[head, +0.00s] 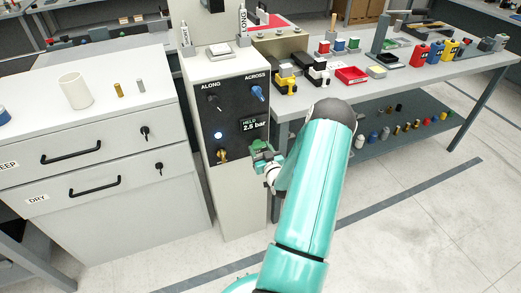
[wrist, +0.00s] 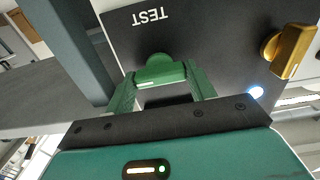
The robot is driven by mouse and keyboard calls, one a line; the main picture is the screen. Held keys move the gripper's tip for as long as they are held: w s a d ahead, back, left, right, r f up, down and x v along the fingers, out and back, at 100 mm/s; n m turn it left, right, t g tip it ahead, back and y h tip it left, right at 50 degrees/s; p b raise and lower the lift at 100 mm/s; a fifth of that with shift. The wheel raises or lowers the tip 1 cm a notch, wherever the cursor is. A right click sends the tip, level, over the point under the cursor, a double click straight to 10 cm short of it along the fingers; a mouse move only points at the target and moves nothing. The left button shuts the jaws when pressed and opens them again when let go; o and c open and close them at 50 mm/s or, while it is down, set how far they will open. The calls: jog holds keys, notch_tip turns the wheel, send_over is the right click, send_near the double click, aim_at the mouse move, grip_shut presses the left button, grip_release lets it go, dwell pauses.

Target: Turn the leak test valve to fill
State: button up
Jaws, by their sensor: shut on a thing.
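My gripper (wrist: 160,88) is shut on a green valve knob (wrist: 159,69) on the dark panel, with one green finger on each side of it. A short white line shows on the knob's bar. The label TEST (wrist: 150,17) stands upside down beside the knob in the wrist view; no FILL label is readable. In the head view my gripper (head: 263,157) is at the right edge of the panel (head: 235,105), and its fingers and arm hide most of the knob there. The display (head: 255,126) reads HELD 2.5 bar.
A brass knob (head: 222,155) and a lit blue-white lamp (head: 218,134) are left of my gripper. Two knobs, ALONG (head: 214,99) and ACROSS (head: 258,93), sit above. A workbench (head: 420,65) with parts stands right; a drawer cabinet (head: 90,165) stands left.

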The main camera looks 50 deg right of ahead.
jog(key=shift+n, duration=0.4)
jog(key=n, duration=0.3)
jog(key=shift+n, duration=0.4)
jog(key=n, duration=0.4)
jog(key=shift+n, duration=0.3)
jog(key=n, duration=0.8)
jog(key=shift+s, duration=0.1)
jog(key=shift+n, duration=0.4)
jog(key=o, duration=1)
